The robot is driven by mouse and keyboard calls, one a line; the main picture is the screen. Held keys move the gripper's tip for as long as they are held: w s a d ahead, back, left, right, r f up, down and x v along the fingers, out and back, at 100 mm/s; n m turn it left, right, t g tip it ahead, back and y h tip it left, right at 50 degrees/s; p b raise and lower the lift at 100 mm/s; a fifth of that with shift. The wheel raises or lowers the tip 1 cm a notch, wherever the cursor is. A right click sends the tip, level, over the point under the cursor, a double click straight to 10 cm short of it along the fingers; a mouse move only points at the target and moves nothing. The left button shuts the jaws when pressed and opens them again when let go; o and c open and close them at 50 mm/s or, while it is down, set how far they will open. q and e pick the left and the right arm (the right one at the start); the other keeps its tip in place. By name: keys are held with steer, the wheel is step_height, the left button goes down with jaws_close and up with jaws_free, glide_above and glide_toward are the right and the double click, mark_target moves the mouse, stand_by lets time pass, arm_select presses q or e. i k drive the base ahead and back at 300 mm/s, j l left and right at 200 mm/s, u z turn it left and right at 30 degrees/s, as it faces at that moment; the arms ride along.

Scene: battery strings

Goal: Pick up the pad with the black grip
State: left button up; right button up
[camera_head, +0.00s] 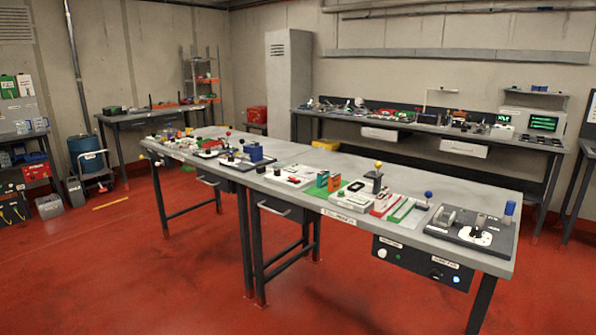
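No pad with a black grip can be made out for certain; the parts on the workbench (330,165) are too small from here. A dark upright piece with a yellow ball on top (375,178) stands on the right half of the bench. A dark board (470,230) at the right end carries grey and blue parts and a white patch. A white board (292,176) with small dark parts lies near the middle. Neither of my grippers shows in the view.
Green and orange blocks (328,182), a blue block (254,152) and several other fixtures line the bench's front edge. A long bench (440,128) stands along the back wall beside a grey cabinet (289,85). The red floor (150,270) in front is clear.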

mark_target(261, 170)
steer(key=i+j+z, duration=0.8)
steer(key=i+j, duration=0.15)
steer(key=j, duration=0.15)
steer(key=i+j+z, duration=0.15)
steer(key=j, duration=0.15)
steer(key=i+j, duration=0.15)
steer(key=j, duration=0.15)
steer(key=z, duration=0.05)
